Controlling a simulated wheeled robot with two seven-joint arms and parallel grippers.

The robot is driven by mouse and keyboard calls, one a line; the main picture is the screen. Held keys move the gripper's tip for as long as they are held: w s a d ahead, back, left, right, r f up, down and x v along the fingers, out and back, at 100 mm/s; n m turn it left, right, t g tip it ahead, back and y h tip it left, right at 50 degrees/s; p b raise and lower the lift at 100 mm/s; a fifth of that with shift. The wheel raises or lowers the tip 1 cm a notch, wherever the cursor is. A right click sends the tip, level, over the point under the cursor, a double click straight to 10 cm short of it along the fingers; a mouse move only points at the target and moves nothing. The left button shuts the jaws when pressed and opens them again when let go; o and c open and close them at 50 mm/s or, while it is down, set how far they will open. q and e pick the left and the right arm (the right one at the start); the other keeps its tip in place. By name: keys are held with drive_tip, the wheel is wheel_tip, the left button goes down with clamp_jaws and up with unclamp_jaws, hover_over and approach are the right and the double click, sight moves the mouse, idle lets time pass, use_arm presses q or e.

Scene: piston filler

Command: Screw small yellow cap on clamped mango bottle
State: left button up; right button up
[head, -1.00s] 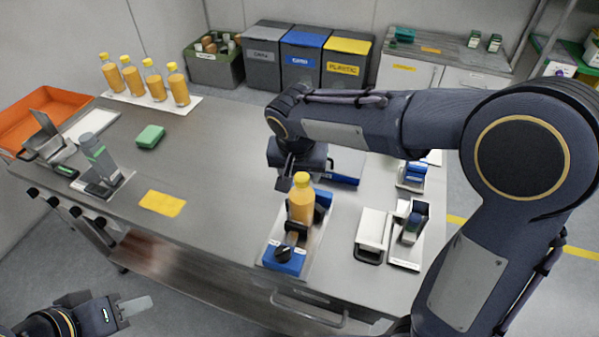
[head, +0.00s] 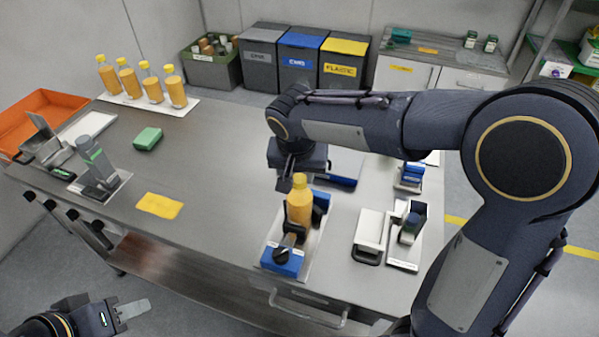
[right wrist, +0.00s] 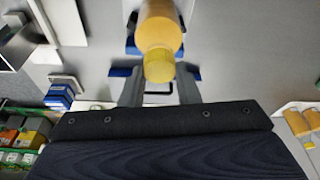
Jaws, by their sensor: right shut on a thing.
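The mango bottle (head: 299,213), filled with orange, stands upright in the blue clamp (head: 282,262) on a white base plate. The small yellow cap (head: 299,181) sits at the top of its neck; it also shows in the right wrist view (right wrist: 159,66), in line with the bottle (right wrist: 160,28). My right gripper (head: 291,183) is at the cap, with its fingers (right wrist: 159,88) on either side, shut on it. The thread under the cap is too small to judge. My left gripper (head: 128,309) is at the lower left, away from the table; its finger gap cannot be made out.
Several capped orange bottles (head: 150,88) stand at the back left. A green sponge (head: 147,138), a yellow cloth (head: 160,205) and a grey device (head: 95,160) lie left of the clamp. A white-and-black holder (head: 370,235) stands to its right. The table between cloth and clamp is clear.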

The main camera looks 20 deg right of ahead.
clamp_jaws()
drive_tip(key=m, duration=0.2)
drive_tip(key=shift+m+h, duration=0.3)
drive_tip(key=m+g, duration=0.1)
drive_tip(key=m, duration=0.3)
drive_tip(key=shift+m+h, duration=0.4)
drive_tip(key=m+g+p, duration=0.1)
drive_tip(key=m, duration=0.2)
drive_tip(key=shift+r+m+g+p, duration=0.1)
drive_tip(key=shift+m+g+p, duration=0.2)
drive_tip(key=shift+m, duration=0.1)
drive_tip(key=m+g, duration=0.1)
drive_tip(key=m, duration=0.2)
drive_tip(key=shift+m+p, duration=0.3)
drive_tip(key=shift+p, duration=0.1)
drive_tip(key=o, duration=1)
unclamp_jaws()
drive_tip(key=shift+o, duration=0.2)
